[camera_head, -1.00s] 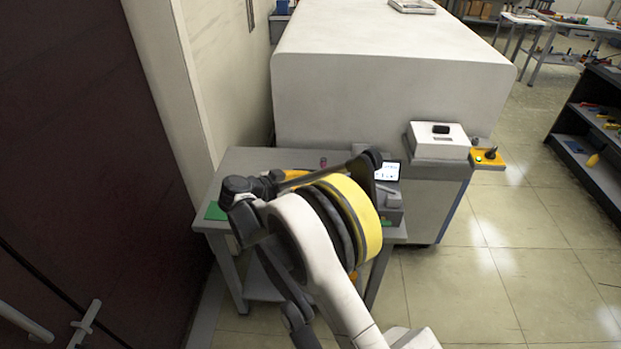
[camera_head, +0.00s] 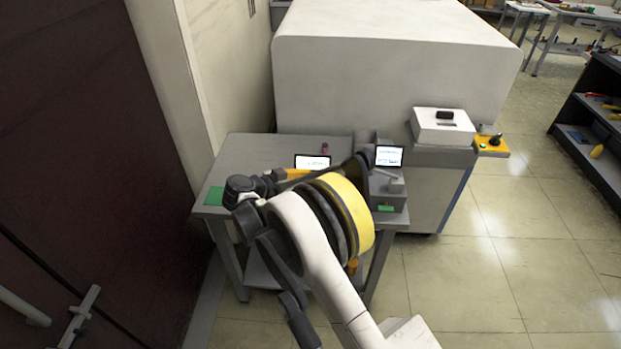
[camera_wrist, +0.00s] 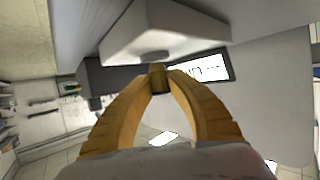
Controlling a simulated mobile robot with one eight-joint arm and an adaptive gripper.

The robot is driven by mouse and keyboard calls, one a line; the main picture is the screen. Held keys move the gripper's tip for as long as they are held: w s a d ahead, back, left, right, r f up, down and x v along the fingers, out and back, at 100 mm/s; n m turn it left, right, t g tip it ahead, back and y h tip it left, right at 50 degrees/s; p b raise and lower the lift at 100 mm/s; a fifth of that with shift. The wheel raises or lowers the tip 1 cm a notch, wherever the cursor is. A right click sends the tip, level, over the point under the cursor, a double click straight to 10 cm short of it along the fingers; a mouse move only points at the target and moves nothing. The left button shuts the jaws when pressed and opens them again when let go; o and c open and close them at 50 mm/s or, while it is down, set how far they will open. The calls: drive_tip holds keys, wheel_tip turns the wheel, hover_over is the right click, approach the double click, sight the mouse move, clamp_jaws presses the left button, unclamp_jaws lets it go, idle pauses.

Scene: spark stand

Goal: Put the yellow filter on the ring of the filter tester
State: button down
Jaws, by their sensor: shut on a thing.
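In the wrist view my gripper (camera_wrist: 158,80) has its two yellow fingers closed on a small dull-yellow cylinder, the yellow filter (camera_wrist: 159,76). The filter is held at the fingertips. A pale block with a grey round part under it (camera_wrist: 152,56) shows just beyond the filter, with a lit screen (camera_wrist: 200,68) to its right. I cannot tell whether the filter touches anything there. Two small lit screens, left (camera_head: 312,162) and right (camera_head: 389,156), stand on the table; I cannot make out the tester's ring.
The grey table (camera_head: 250,150) has a green pad (camera_head: 214,196) at its left and a grey device (camera_head: 387,190) at its right. A small red item (camera_head: 324,148) is at the back. A large white machine (camera_head: 390,70) stands behind. The floor at right is clear.

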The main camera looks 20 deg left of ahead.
drive_tip(key=shift+f, duration=0.5)
drive_tip(key=c, duration=1.3)
unclamp_jaws()
